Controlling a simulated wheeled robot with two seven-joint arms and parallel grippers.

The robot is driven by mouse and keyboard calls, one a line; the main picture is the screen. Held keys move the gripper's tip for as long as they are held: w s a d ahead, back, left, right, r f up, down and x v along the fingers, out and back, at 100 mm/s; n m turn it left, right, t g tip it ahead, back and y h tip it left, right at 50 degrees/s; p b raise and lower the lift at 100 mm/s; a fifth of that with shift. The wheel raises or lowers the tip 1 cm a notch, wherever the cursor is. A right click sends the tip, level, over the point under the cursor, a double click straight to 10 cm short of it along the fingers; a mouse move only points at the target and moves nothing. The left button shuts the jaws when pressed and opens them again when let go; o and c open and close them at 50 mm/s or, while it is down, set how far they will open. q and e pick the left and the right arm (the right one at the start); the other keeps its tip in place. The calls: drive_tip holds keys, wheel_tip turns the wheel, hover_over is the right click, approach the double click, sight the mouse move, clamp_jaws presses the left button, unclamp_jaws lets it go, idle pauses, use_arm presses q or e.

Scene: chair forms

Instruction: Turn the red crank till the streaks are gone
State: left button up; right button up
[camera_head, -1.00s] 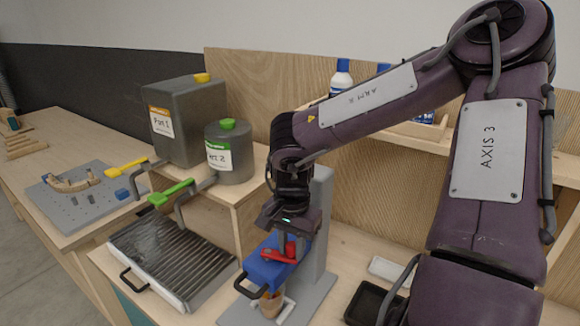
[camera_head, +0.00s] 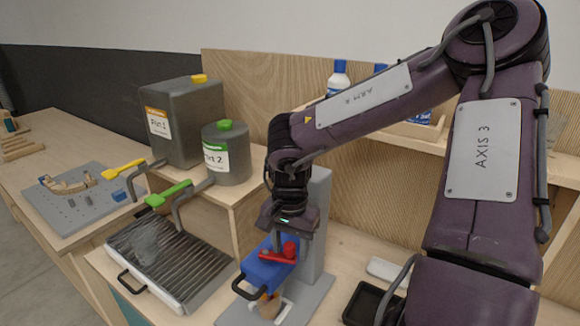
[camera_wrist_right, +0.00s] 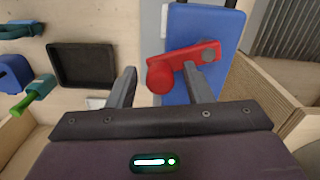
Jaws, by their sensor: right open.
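The red crank (camera_head: 278,255) sits on top of the blue block (camera_head: 258,274), which has a black handle at its front and is mounted on a grey stand (camera_head: 318,225). My right gripper (camera_head: 284,240) is above the crank, pointing down. In the wrist view it is open, with the round knob of the red crank (camera_wrist_right: 160,77) between its fingers and clear space on the left side. The right finger lies close to the crank's arm; contact is unclear. A tan object (camera_head: 266,306) is partly hidden under the blue block. I cannot make out streaks. My left gripper is not in view.
A ridged grey tray (camera_head: 165,262) lies left of the stand. Two grey containers (camera_head: 188,120) with labels stand on a shelf behind it. A black tray (camera_head: 368,304) and a white dish (camera_head: 385,269) lie to the right. A wooden shelf holds bottles (camera_head: 338,78).

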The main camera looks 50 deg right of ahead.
drive_tip(key=shift+r, duration=0.1)
drive_tip(key=shift+r, duration=0.3)
wheel_tip(320, 180, up, 7)
drive_tip(key=shift+r+b, duration=0.1)
drive_tip(key=shift+b, duration=0.7)
drive_tip(key=shift+s, duration=0.1)
